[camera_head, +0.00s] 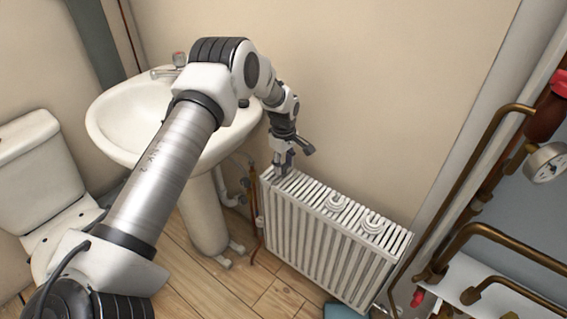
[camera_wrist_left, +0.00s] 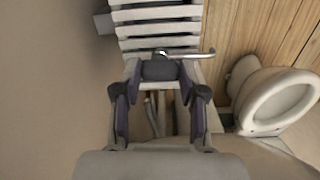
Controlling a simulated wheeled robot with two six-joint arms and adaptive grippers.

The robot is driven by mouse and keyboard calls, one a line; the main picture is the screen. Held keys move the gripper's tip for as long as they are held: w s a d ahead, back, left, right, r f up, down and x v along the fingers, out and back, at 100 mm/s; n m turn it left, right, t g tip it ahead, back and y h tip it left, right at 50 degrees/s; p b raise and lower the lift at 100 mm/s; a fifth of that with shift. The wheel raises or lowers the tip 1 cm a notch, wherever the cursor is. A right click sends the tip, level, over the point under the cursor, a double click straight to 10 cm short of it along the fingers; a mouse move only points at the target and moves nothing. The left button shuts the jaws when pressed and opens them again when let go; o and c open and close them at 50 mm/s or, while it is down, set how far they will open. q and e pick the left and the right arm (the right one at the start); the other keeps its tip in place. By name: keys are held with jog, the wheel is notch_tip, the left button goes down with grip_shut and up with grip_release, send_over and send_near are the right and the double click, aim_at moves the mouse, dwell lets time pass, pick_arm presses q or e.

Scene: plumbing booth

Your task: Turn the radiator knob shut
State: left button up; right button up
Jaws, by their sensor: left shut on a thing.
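The white ribbed radiator (camera_head: 325,240) stands against the wall in the head view, and its slats (camera_wrist_left: 158,28) show at the top of the left wrist view. My left gripper (camera_head: 283,167) is at the radiator's left end, near its top edge. In the left wrist view, my left gripper (camera_wrist_left: 158,78) is shut on a grey, block-like knob (camera_wrist_left: 159,70) between its fingertips. A thin silver lever or rod (camera_wrist_left: 197,53) sticks out to the right beside it. In the head view the gripper hides the knob. My right gripper is not in view.
Two white round fittings (camera_head: 372,223) lie on the radiator's top. A washbasin (camera_head: 125,120) and a toilet (camera_head: 40,170) stand to the left. Copper pipes (camera_head: 480,165) and a pressure gauge (camera_head: 546,162) are at the right. The wooden floor (camera_head: 250,290) is open in front.

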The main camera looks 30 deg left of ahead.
pick_arm(q)
jog(key=shift+m, duration=0.3)
jog(key=shift+r+m+p, duration=0.1)
jog(key=shift+m+p, duration=0.3)
jog(key=shift+m, duration=0.8)
jog(key=m, duration=0.4)
jog(key=shift+m, duration=0.3)
jog(key=m, duration=0.4)
jog(key=shift+w+a+m, duration=0.1)
jog(key=shift+m, duration=2.4)
jog(key=o, duration=1.1)
jog(key=shift+o, duration=0.2)
